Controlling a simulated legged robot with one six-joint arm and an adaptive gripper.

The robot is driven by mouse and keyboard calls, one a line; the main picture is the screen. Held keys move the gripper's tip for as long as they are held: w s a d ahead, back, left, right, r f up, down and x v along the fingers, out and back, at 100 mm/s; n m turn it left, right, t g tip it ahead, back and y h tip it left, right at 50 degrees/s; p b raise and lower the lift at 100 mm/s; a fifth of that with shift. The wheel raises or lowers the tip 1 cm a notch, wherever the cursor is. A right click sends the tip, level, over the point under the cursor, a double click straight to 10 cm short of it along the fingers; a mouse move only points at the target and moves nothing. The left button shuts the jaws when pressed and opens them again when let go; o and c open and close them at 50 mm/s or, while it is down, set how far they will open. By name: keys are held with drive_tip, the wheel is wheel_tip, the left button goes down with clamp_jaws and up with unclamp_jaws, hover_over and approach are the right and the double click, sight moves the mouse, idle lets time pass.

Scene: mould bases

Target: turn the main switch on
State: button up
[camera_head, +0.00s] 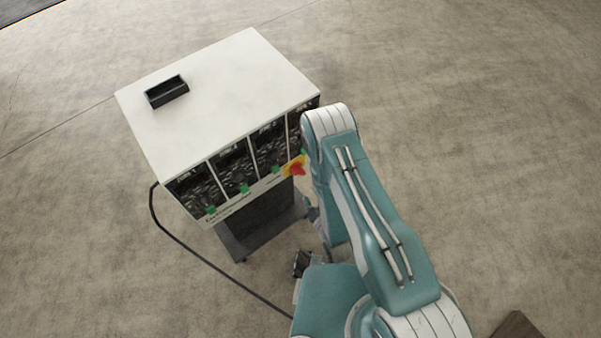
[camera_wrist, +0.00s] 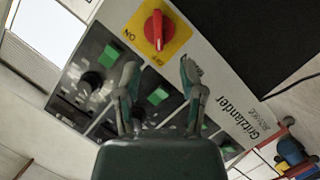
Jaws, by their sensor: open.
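The main switch (camera_head: 296,168) is a red rotary knob on a yellow plate, on the front face of a white machine cabinet (camera_head: 220,85). In the wrist view the red knob (camera_wrist: 157,29) stands near the top centre, with "ON" and "OFF" lettering on its yellow plate (camera_wrist: 178,38). My gripper (camera_wrist: 158,70) is open and empty, its two fingertips apart, pointing toward the panel just below the switch in the picture. The fingers do not visibly touch the knob. In the head view my arm stands right of the cabinet and the fingertips cannot be made out clearly.
Green rocker switches (camera_wrist: 158,95) and dark knobs sit on the panel beside the main switch. A black cable (camera_head: 200,255) runs from the cabinet across the floor. The floor around is mostly clear.

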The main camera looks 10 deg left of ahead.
sight(301, 175)
drive_tip(key=x, duration=1)
drive_tip(key=shift+w+a, duration=0.1)
drive_tip(key=shift+w, duration=0.05)
clamp_jaws()
